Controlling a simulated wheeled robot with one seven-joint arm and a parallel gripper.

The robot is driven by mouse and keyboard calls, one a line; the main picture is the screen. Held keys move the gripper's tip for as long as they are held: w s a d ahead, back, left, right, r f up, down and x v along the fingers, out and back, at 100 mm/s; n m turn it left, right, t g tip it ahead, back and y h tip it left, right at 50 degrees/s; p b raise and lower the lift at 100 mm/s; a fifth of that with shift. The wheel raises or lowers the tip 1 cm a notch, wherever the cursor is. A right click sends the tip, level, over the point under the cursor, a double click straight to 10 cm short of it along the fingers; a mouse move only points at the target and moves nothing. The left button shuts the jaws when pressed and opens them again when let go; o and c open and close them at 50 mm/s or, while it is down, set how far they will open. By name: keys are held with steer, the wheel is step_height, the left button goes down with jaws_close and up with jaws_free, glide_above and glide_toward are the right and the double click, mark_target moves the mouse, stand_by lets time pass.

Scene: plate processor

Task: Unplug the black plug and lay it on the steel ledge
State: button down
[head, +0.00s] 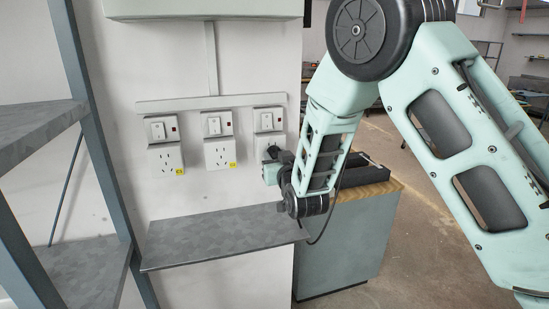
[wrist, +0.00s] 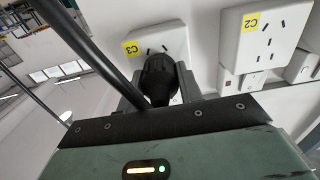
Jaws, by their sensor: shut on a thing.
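The black plug (wrist: 158,78) is between the fingers of my gripper (wrist: 155,88) in the wrist view. My gripper is shut on it, right in front of the wall socket marked C3 (wrist: 178,38). Some slots of that socket show beside the plug; whether its pins are still in the socket is hidden. In the head view my gripper (head: 272,172) is at the right-hand socket, above the right end of the steel ledge (head: 215,240). The ledge is a bare grey shelf below the sockets. A black cable (head: 322,232) hangs below my wrist.
Two more sockets (head: 165,158) (head: 219,153) with switches are on the wall to the left. A grey shelf rack (head: 85,130) stands at the far left. A green cabinet (head: 345,250) with a wooden top stands right of the ledge, behind my arm.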

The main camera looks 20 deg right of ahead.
steer(key=shift+s+b, duration=0.95)
steer(key=shift+s, duration=1.45)
